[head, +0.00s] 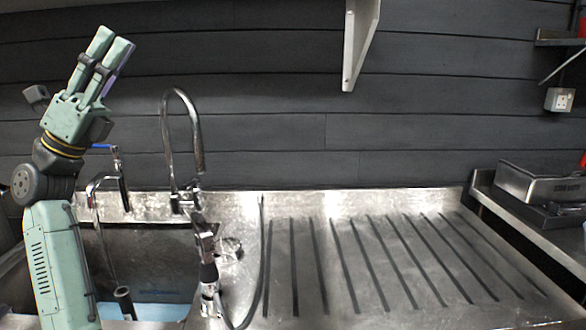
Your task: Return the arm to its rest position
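My gripper (114,42) is raised at the upper left of the head view, above the sink and in front of the dark wall. Its two pale green fingers point up and slightly right, with the tips close together. The angle hides whether there is a gap between the tips.
A steel sink (150,240) lies behind and right of my arm. A tall tap (198,150) stands right of my gripper. A bare, ridged drainboard (390,265) fills the right. A white bracket (358,45) hangs above. A steel box (540,182) sits at far right.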

